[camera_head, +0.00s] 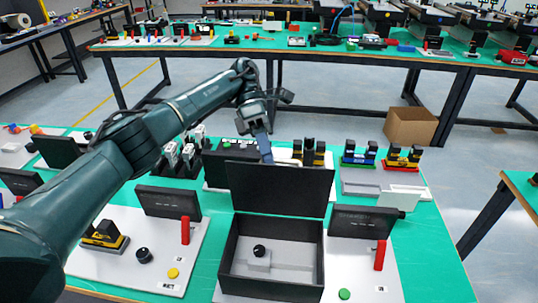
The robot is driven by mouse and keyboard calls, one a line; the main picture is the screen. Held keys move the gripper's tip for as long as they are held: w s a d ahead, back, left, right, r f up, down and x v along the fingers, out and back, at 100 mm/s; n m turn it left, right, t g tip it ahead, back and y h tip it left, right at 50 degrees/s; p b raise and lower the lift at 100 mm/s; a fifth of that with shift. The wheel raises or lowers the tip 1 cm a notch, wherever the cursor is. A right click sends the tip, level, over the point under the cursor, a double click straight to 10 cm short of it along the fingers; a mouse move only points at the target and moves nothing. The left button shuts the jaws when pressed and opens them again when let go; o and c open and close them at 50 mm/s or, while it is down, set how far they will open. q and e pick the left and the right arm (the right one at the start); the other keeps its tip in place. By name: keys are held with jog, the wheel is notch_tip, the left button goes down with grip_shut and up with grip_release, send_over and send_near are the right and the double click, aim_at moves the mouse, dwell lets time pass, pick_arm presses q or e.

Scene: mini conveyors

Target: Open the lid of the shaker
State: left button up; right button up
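The shaker (230,249) is a black open-topped box on a white panel at the front middle. Its black lid (280,190) stands raised at the back edge, so the inside shows, with a grey block and black knob (259,251) in it. My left gripper (264,151) is just above the lid's top edge, left of its middle, pointing down. Its fingertips are partly hidden by the lid; I cannot tell whether they touch it or how far apart they are. My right gripper is not in view.
A red handle (380,254), a green button (344,294) and a dark display (361,222) are right of the box. Another white panel with a red handle (185,231) and yellow button (173,273) is left. Black-topped blocks (402,158) stand behind. Green table shows at right.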

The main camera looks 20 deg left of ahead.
pick_arm(q)
notch_tip(320, 180, up, 10)
jog(key=p, duration=0.1)
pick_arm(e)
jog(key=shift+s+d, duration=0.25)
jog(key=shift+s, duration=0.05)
pick_arm(q)
jog(key=shift+f, duration=0.1)
